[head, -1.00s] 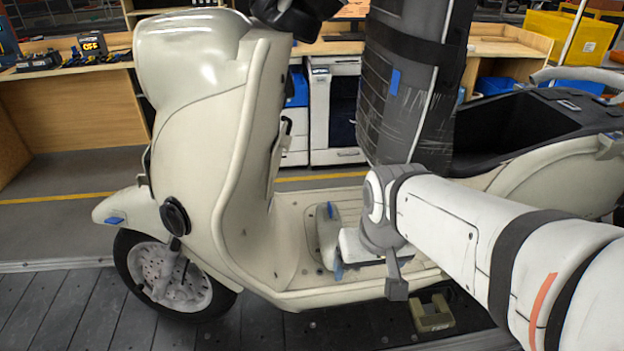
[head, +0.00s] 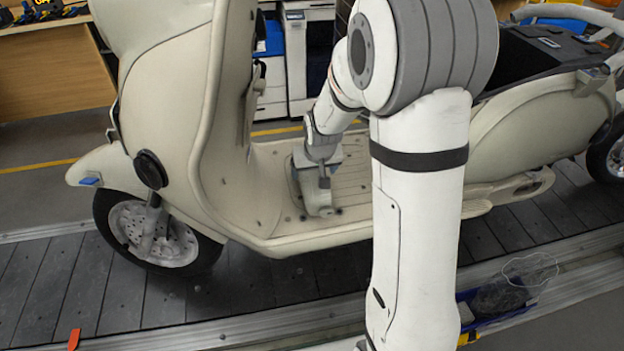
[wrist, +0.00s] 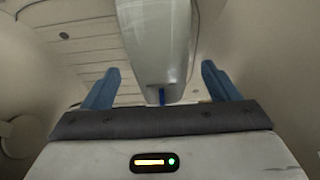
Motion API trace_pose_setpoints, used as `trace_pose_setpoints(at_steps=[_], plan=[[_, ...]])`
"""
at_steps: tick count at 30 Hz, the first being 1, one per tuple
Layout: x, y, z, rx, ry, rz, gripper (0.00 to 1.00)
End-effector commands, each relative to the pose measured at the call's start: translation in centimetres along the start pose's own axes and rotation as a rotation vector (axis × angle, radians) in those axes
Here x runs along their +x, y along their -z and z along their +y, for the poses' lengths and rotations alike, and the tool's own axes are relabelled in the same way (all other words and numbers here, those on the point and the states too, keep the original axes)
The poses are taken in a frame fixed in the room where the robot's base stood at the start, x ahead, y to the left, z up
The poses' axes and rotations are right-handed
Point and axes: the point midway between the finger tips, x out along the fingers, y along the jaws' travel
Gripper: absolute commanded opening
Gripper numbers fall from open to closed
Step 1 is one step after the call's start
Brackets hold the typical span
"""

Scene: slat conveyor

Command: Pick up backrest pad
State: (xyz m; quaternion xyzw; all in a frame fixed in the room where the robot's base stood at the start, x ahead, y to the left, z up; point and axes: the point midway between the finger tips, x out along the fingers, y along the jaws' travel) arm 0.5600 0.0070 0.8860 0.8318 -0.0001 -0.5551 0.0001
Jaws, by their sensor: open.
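A pale grey pad (wrist: 158,45), which looks like the backrest pad, lies on the scooter's footboard (head: 352,178). In the wrist view it runs between my two blue fingers, with a blue mark at its near end. My gripper (wrist: 160,88) is open, with one finger on each side of the pad and visible gaps; I cannot tell how deep the fingers reach.
The cream scooter's front shield (head: 200,110) rises close to the left of my gripper. The scooter stands on the dark slat conveyor (head: 130,300). My arm hides much of the scooter's middle. A blue bin (head: 512,318) lies at the lower right.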

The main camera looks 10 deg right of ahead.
Motion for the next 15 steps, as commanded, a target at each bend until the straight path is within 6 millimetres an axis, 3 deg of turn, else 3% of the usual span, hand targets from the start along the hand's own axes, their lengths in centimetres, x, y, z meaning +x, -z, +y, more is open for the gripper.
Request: trace_pose_setpoints(at_steps=[15], plan=[[5.8, 0.2, 0.0, -0.001, 0.000, -0.002, 0.82]])
